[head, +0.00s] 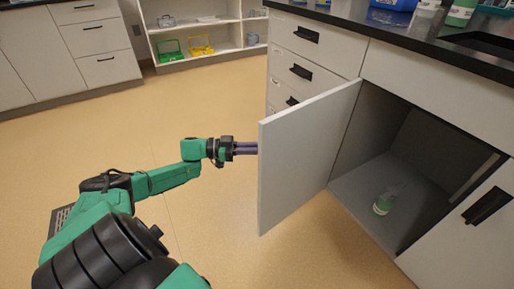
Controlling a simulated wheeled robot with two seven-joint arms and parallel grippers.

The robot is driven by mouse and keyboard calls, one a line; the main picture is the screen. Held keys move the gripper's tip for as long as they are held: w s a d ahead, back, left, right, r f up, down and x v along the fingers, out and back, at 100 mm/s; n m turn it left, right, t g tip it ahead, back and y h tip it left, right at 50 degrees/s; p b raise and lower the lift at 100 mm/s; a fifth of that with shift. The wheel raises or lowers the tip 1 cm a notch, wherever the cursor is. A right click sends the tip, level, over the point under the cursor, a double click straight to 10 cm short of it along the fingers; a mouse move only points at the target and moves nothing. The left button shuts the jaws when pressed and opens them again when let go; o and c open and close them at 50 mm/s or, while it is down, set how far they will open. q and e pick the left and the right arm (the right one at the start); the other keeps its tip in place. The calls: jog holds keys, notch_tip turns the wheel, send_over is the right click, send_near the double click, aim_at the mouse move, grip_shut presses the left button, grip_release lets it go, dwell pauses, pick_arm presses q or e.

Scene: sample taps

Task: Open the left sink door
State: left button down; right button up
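The left sink door (305,152) is a light grey panel. It stands swung out from the cabinet, hinged on its left side, with its inner face towards me. Its outer face and handle are hidden. My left gripper (246,148) is at the door's free edge, on the outer side, with its fingers pointing right. The fingertips pass out of sight behind the door, so I cannot tell whether they touch it or how far apart they are. My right gripper is not in view.
The open cabinet (375,165) holds a green-labelled bottle (384,204). The closed right door (470,235) has a black handle. Drawers (310,45) are left of the opening, under a black countertop (400,32). A shelf (200,55) with green and yellow racks stands behind. The floor between is clear.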

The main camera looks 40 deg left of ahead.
pick_arm(q)
jog(key=shift+w+r, duration=0.1)
jog(key=shift+r, duration=0.05)
jog(key=c, duration=0.9)
grip_release()
jog(key=shift+w+d, duration=0.1)
jog(key=shift+d, duration=0.05)
jog(key=shift+w, duration=0.1)
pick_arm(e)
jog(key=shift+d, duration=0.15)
pick_arm(q)
jog(key=v, duration=1.4)
jog(key=shift+s+a, duration=0.25)
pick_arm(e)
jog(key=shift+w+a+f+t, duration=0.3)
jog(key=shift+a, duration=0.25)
